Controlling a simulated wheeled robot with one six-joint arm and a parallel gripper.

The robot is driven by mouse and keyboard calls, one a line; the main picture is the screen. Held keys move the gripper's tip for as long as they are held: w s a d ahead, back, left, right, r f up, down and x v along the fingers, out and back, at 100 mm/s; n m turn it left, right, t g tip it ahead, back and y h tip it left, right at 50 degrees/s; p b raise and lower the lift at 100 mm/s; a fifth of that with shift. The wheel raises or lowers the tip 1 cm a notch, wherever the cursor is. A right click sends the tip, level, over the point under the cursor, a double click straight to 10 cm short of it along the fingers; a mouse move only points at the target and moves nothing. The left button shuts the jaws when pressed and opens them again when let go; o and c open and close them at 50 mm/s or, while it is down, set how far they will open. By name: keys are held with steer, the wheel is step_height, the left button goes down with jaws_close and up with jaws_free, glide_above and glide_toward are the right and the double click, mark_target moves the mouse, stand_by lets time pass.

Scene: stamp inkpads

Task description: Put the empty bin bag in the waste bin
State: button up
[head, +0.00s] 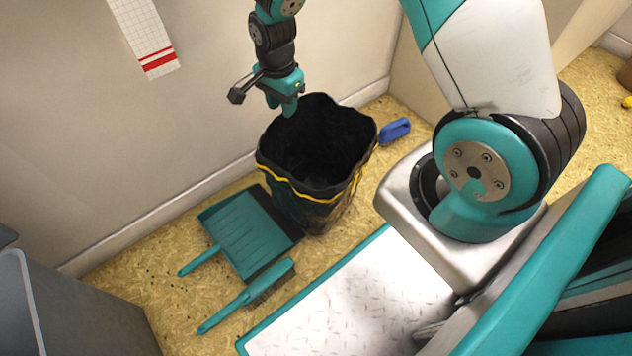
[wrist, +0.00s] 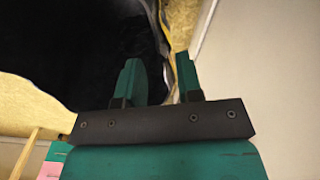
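The black bin bag (head: 345,192) stands open-mouthed on the floor by the wall, with a yellow band below its uneven rim. It seems to line and drape over the waste bin, whose own wall I cannot tell apart from it. The bag's dark inside (wrist: 70,45) fills the upper left of the wrist view. My gripper (head: 289,108) points down at the bag's rear left rim in the head view. In the wrist view my gripper's fingers (wrist: 160,72) are apart, with the rim and yellow band near the gap. I see no bag clamped between them.
A teal dustpan (head: 245,232) and a teal brush (head: 245,297) lie on the floor in front of the bin. A blue bottle (head: 395,131) lies just right of it. A grey container (head: 75,310) stands at lower left. The wall (head: 210,90) is close behind my gripper.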

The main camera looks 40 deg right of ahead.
mark_target(281, 120)
steer(key=f+b, duration=0.4)
steer(key=f, duration=0.1)
steer(key=shift+w+a+f, duration=0.1)
steer(key=shift+a+f, duration=0.05)
steer(key=shift+a, duration=0.1)
jaws_close()
